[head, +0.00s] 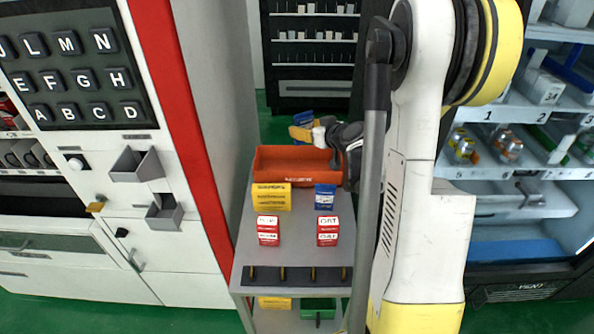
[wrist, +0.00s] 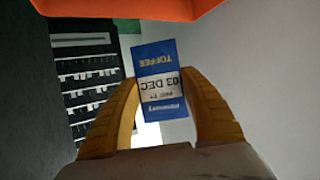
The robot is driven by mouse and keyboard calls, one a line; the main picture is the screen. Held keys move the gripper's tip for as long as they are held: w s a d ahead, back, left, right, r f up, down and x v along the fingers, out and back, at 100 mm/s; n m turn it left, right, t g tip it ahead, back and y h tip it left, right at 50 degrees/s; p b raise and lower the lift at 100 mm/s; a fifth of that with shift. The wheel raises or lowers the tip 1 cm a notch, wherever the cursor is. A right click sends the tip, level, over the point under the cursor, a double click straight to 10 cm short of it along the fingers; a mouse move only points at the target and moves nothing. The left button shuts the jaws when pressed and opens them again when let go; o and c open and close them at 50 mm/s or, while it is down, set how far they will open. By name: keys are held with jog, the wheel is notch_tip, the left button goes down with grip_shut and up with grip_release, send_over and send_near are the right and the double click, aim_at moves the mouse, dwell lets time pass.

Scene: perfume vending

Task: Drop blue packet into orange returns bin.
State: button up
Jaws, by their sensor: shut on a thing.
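A blue packet (head: 303,117) with a printed date label is held between the yellow fingers of my gripper (head: 302,130). In the wrist view the packet (wrist: 157,55) stands up between both fingers of my gripper (wrist: 160,85), its print upside down. The open orange returns bin (head: 293,177) sits at the far end of the grey cart. In the head view my gripper and the packet appear just above and beyond the bin's back rim. An orange edge, likely the bin (wrist: 120,9), crosses the top of the wrist view. The bin's floor is partly hidden.
The cart top (head: 293,225) also holds a yellow box (head: 271,197), another blue packet (head: 325,201) and two red boxes (head: 268,231) (head: 327,231). A keypad vending machine (head: 190,235) stands left; a lit shelf unit (head: 530,130) stands right.

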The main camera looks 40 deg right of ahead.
jog(key=shift+w+d+f, duration=0.1)
jog(key=shift+d+f, duration=0.15)
jog(key=shift+f, duration=0.1)
notch_tip(320, 180, down, 6)
jog(key=b, duration=0.4)
jog(key=shift+a+r, duration=0.1)
jog(key=o, duration=1.2)
jog(key=shift+o, duration=0.2)
jog(key=d+v, duration=0.1)
jog(key=v, duration=1.1)
jog(key=shift+a, duration=0.4)
